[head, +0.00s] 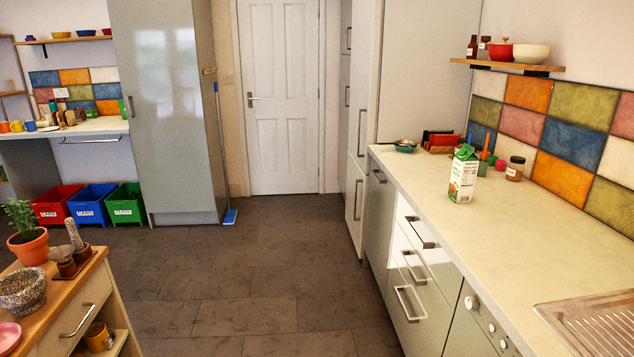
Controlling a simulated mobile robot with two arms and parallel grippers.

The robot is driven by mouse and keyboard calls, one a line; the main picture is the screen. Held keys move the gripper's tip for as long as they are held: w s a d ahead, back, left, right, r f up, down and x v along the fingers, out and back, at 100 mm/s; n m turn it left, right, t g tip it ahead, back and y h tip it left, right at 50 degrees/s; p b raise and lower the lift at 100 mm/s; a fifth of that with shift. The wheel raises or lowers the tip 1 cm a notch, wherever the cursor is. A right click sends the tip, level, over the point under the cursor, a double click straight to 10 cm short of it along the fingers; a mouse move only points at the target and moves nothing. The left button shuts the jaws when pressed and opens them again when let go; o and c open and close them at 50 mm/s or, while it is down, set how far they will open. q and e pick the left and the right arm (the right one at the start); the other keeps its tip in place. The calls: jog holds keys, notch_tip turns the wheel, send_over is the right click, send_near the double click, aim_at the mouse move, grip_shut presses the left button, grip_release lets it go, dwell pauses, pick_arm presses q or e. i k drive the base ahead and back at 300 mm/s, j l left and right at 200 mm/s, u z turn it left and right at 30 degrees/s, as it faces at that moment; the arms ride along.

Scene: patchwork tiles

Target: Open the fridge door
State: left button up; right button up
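Tall units with several vertical bar handles stand to the right of the white door. The nearest has a pale front (355,190) seen edge-on, with a handle (357,200) low down, and looks shut. I cannot tell for sure which of these is the fridge. Neither of my grippers is in view.
A worktop (440,220) runs along the right, with a carton (463,174) on it and drawers below. A wooden trolley (55,310) stands front left. A broom (222,160) leans beside the grey unit. The tiled floor (255,270) between is clear.

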aim_at(367, 15)
jog(key=i, duration=2.2)
jog(key=j+u, duration=0.05)
jog(key=j, duration=0.05)
